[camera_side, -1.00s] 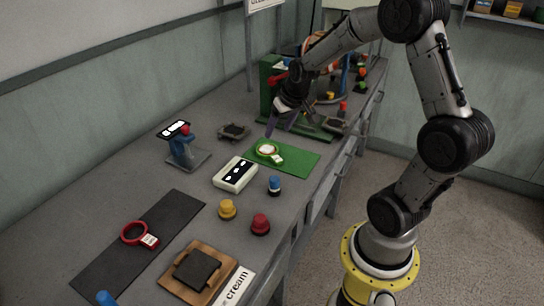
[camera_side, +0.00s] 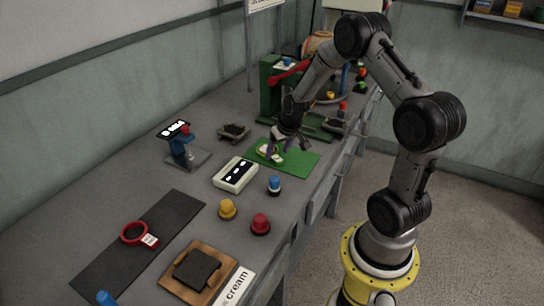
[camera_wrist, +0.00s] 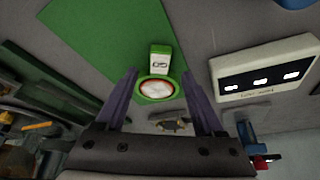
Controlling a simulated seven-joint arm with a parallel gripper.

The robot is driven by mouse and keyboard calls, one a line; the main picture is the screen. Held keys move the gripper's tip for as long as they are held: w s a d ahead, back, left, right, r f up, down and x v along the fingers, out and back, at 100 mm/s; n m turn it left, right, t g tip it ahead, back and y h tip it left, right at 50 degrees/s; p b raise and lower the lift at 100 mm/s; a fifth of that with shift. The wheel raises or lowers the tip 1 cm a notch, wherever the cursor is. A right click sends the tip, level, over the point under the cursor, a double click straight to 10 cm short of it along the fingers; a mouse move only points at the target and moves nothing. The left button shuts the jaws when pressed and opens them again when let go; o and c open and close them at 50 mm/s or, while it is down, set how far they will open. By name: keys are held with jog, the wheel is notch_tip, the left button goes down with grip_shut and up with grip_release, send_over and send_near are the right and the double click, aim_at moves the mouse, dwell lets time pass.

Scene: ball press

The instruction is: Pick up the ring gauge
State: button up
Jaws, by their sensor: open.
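A ring gauge with a green ring and a pale tag lies on the green mat (camera_side: 300,160). In the wrist view the green ring gauge (camera_wrist: 156,89) is between my fingers' lines, with its tag pointing up the picture. My gripper (camera_wrist: 157,75) is open and empty. In the side view my gripper (camera_side: 286,147) is low over the green mat, partly covering that gauge. I cannot tell whether the fingers touch it. A second ring gauge, red with a white tag (camera_side: 135,233), lies on the dark mat (camera_side: 170,215) at the near left.
A pale box with dark display windows (camera_side: 235,175) stands beside the green mat. Blue (camera_side: 274,185), yellow (camera_side: 227,209) and red (camera_side: 260,224) buttons stand nearer. A blue stand (camera_side: 183,150) is left. A green press (camera_side: 270,88) stands behind my gripper. A wooden tray (camera_side: 210,255) is in front.

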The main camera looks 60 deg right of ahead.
jog(key=shift+x, duration=1.3)
grip_shut()
